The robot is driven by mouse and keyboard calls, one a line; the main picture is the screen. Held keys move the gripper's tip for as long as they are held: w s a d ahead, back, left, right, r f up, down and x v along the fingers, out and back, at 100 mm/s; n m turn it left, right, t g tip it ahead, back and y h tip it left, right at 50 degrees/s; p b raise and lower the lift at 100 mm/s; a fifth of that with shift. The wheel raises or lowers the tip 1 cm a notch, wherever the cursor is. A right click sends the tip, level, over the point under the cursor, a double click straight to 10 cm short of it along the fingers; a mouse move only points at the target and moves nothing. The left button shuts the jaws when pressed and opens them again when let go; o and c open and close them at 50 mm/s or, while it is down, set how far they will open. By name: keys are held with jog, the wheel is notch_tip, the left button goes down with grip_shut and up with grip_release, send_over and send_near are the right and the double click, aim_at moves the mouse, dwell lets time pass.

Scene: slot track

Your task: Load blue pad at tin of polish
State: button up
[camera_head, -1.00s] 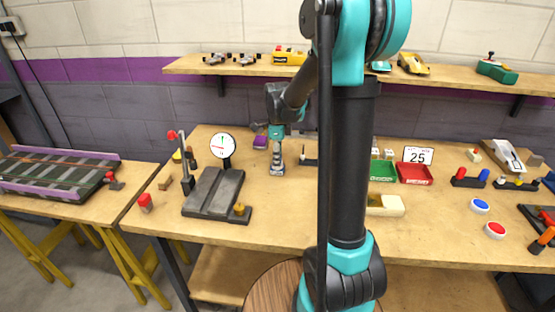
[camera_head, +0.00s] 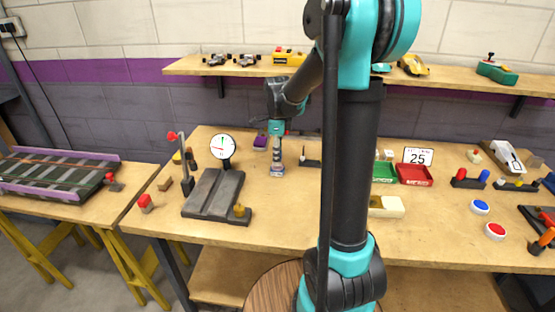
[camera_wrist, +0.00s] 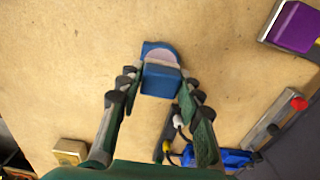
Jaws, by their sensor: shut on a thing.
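My gripper (camera_wrist: 153,92) is shut on the blue pad (camera_wrist: 161,80), a small blue block between its fingertips in the wrist view. A round tin of polish (camera_wrist: 158,52), with a blue rim and pinkish contents, shows just beyond the pad and is partly covered by it. I cannot tell whether the pad touches the polish. In the head view my gripper (camera_head: 277,150) points down at the tin (camera_head: 277,171) on the bench; the pad is too small to make out there.
A purple block (camera_wrist: 294,25) lies at the upper right of the wrist view. A dark stand with cables (camera_wrist: 172,136) is near the right finger. In the head view a round dial (camera_head: 222,146) and a grey grooved plate (camera_head: 213,193) stand left; green and red trays (camera_head: 414,182) lie right.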

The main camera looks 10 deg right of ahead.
jog(key=shift+r, duration=2.35)
